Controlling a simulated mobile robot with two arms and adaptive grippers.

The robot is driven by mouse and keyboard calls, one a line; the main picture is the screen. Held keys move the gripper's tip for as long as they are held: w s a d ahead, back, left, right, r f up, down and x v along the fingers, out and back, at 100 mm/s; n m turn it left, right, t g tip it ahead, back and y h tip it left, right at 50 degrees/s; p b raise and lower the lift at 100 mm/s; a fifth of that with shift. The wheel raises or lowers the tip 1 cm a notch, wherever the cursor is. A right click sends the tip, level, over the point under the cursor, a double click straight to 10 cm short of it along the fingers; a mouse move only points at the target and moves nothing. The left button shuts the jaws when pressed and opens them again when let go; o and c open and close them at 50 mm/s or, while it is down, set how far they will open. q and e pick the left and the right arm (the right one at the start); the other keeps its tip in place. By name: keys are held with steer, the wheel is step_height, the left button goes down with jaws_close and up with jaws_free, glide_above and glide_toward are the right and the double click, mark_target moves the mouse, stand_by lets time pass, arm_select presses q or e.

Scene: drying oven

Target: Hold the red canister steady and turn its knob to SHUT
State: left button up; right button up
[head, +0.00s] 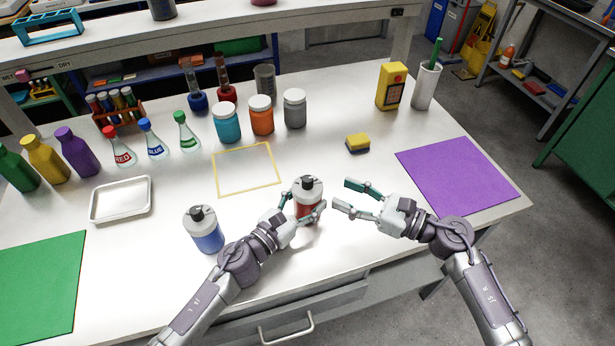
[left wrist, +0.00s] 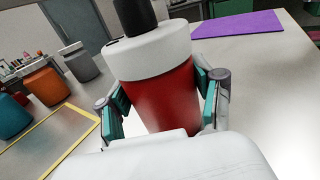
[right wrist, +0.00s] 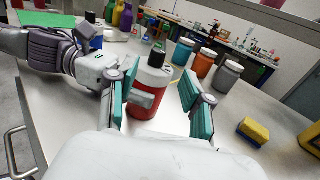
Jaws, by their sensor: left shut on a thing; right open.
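The red canister (head: 306,211) stands upright near the table's front edge, with a white top and a black knob (head: 308,182). My left gripper (head: 303,205) is shut on its red body. In the left wrist view, teal pads flank the body (left wrist: 165,98) below the white top, and the knob (left wrist: 136,14) is cut off by the frame's upper edge. My right gripper (head: 341,194) is open and empty, just right of the canister, its fingers pointing towards it. In the right wrist view the canister (right wrist: 148,100) shows between the open fingers (right wrist: 158,82). I cannot read any knob marking.
A similar blue canister (head: 208,238) stands left of my left gripper. A yellow-outlined square (head: 247,192) lies behind it, and a sponge (head: 357,143) lies behind my right gripper. A purple mat (head: 458,175) lies right. Jars and flasks stand farther back.

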mark_target(312, 181)
steer(key=x, duration=0.9)
steer(key=shift+w+a+f, duration=0.1)
steer(key=shift+w+a, duration=0.05)
steer(key=shift+a, duration=0.2)
jaws_close()
